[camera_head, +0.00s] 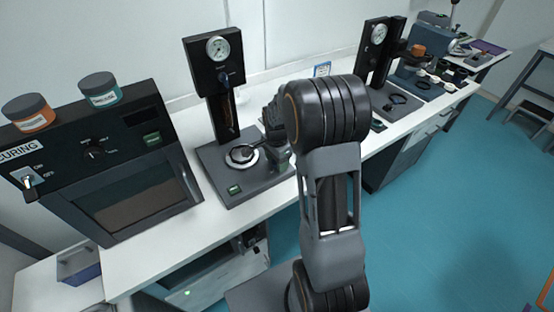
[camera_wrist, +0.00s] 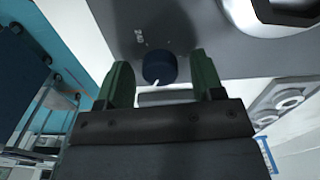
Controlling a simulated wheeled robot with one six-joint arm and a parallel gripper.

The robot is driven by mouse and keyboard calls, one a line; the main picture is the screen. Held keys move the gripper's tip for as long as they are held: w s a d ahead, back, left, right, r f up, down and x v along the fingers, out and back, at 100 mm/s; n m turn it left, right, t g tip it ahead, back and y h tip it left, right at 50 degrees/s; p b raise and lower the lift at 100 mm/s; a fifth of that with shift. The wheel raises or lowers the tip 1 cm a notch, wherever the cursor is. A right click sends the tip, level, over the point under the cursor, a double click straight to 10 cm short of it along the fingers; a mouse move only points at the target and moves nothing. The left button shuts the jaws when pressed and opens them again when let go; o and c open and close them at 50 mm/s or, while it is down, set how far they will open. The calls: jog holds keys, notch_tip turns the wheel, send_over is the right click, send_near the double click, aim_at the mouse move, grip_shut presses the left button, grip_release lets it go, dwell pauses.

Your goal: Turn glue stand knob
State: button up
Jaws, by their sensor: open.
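The nearer stand (camera_head: 203,80) has a dark column with a round gauge and a grey base (camera_head: 233,196) with a round plate on it. In the wrist view, a dark blue round knob (camera_wrist: 153,68) with a white pointer mark sits on the grey base (camera_wrist: 105,15) beside a small label. My gripper (camera_wrist: 162,75) is open, with one green finger on each side of the knob; gaps show, and contact cannot be told. In the head view, my gripper (camera_head: 276,152) is over the right side of the base, and the knob is hidden behind it and my arm.
A black curing oven (camera_head: 130,190) with an orange-labelled jar (camera_head: 28,112) and a teal-labelled jar (camera_head: 100,90) on top stands to the left. A second gauge stand (camera_head: 378,60) is farther right. White bench top (camera_head: 235,212) is clear in front of the base.

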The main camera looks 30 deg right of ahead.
jog(key=c, duration=0.9)
